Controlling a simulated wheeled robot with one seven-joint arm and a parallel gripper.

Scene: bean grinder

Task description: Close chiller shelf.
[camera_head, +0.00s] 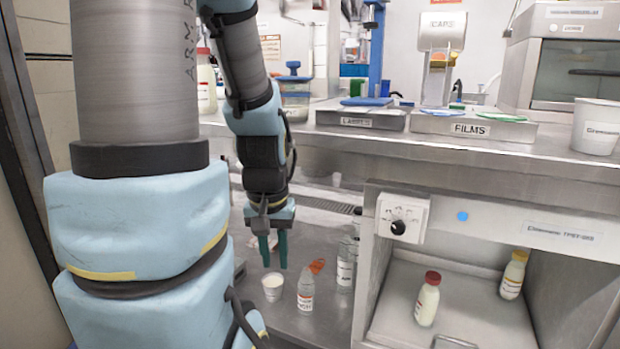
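The chiller (510,234) is a metal cabinet under the counter at the right, with a dial and a blue round mark on its front panel. Its shelf (470,315) is a light grey surface seen below that panel. A metal handle (455,342) shows at the bottom edge of the picture. A red-capped bottle (427,300) and a yellow-capped bottle (513,275) stand on the shelf. My gripper (273,252) points down to the left of the chiller, apart from it. Its two teal fingers are apart with nothing seen between them. The shelf's front edge is mostly cut off.
Below my gripper stand a small white cup (272,287), a clear bottle (306,293) and another bottle (345,270), left of the chiller. The metal counter (470,152) above holds trays marked LABELS (360,117) and FILMS (472,126), and a white tub (597,127).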

